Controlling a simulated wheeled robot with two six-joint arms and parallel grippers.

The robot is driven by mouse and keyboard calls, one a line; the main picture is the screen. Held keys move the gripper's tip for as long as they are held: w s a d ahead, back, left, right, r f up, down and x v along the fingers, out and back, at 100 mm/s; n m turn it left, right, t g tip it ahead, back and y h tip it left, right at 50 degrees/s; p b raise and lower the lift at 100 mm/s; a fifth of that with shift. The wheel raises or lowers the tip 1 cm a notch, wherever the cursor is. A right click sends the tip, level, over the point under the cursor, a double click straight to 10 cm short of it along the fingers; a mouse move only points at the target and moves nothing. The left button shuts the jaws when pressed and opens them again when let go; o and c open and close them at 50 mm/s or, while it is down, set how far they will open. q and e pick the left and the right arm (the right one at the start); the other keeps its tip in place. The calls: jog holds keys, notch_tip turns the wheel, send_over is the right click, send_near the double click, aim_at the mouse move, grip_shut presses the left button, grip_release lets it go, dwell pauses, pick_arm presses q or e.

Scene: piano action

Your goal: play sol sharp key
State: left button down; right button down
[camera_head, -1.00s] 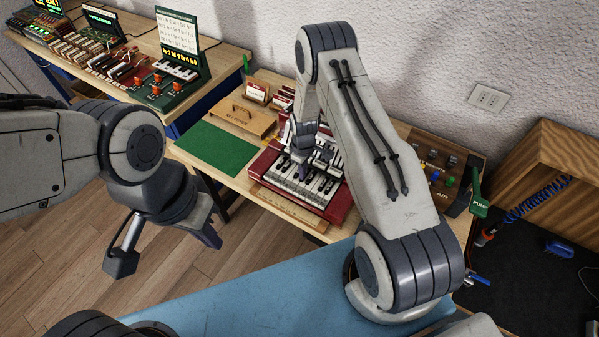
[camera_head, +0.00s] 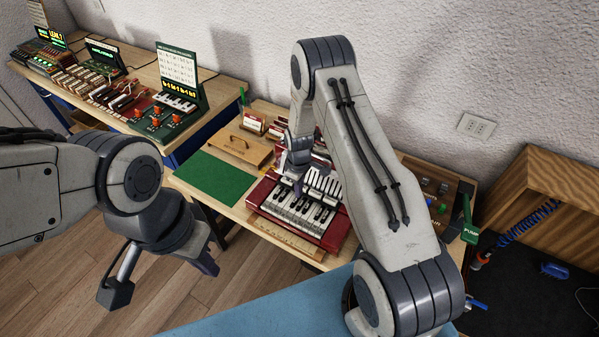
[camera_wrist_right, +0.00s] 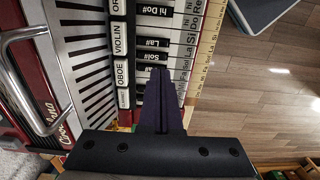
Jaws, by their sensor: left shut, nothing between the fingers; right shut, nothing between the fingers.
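A red keyboard instrument (camera_head: 334,240) with white and black keys lies on the wooden bench. In the right wrist view its keys carry name labels, and the Sol# key (camera_wrist_right: 158,57) is a black key in the middle. My right gripper (camera_wrist_right: 160,72) is shut and empty, its tips at the Sol# label's lower edge; I cannot tell whether they touch the key. In the head view my right gripper (camera_head: 298,190) is at the far side of the keys. My left gripper (camera_head: 212,270) is shut and empty, in front of the bench, away from the instrument.
White register tabs, labelled Violin (camera_wrist_right: 118,40) and Oboe (camera_wrist_right: 122,75), line the keys. A green mat (camera_head: 217,176) and a wooden box (camera_head: 243,146) lie left of the instrument. An open wooden cabinet (camera_head: 545,180) stands at the right.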

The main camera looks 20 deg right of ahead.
notch_tip(320, 180, up, 9)
jog(key=b, duration=0.2)
jog(key=shift+f+b, duration=0.15)
jog(key=shift+b, duration=0.25)
